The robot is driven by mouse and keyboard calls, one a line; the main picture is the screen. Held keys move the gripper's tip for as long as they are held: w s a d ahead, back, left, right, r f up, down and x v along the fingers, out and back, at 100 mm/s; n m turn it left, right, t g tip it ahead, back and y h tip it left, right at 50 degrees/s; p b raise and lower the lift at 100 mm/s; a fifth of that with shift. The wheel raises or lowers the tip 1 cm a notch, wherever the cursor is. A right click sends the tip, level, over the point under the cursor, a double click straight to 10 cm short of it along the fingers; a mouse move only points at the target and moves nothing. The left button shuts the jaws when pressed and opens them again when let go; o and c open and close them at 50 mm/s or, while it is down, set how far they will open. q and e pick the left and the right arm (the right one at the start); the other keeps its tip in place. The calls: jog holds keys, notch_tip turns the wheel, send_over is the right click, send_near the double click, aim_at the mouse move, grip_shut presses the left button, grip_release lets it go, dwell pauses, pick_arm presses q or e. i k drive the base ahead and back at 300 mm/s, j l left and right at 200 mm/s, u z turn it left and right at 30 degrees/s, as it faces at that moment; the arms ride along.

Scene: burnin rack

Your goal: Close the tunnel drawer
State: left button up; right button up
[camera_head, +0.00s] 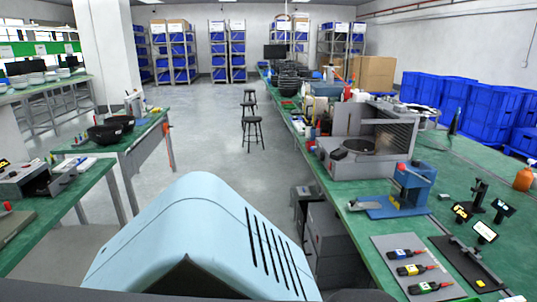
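A grey metal machine (398,130) with a ribbed side stands on the right-hand green bench. A low grey section (343,168) reaches out from it toward the left, with a dark round dish (358,146) on top. This low section may be the tunnel drawer standing out of its housing, but I cannot tell for certain at this distance. Neither of my grippers is in view.
The green bench (450,205) also holds a blue press-like fixture (408,190) in front of the machine and a grey mat (415,268) with several small tools. Stools (251,128) stand in the aisle. The grey floor (205,130) is largely clear. Another bench (140,132) stands left.

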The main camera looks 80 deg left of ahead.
aim_at(52, 186)
jog(key=i+u, duration=0.1)
jog(key=u, duration=3.95)
